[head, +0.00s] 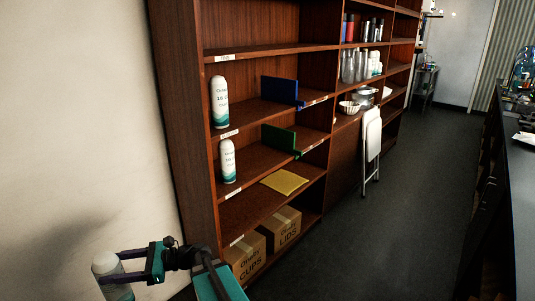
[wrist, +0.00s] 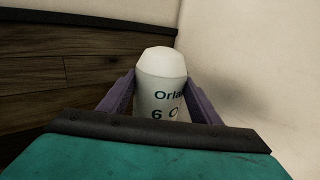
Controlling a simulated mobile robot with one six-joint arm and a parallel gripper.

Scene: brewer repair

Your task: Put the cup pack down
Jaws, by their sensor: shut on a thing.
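A white cup pack (head: 106,263) with a teal lower part is at the bottom left of the head view, held by my gripper (head: 110,268) near the pale wall. It also shows in the wrist view (wrist: 160,75), between my two purple fingers (wrist: 159,98), with dark print partly reading "Orla" and "6 O". My gripper is shut on it. Its lower end is hidden in the wrist view. Two similar packs stand upright on the shelves, an upper one (head: 220,103) and a lower one (head: 228,162).
A dark wooden shelf unit (head: 171,140) stands right of my gripper. It bears a blue divider (head: 279,90), a green divider (head: 278,138) and a yellow flat packet (head: 285,182). Boxes marked CUPS (head: 247,262) and LIDS (head: 284,229) sit at the bottom.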

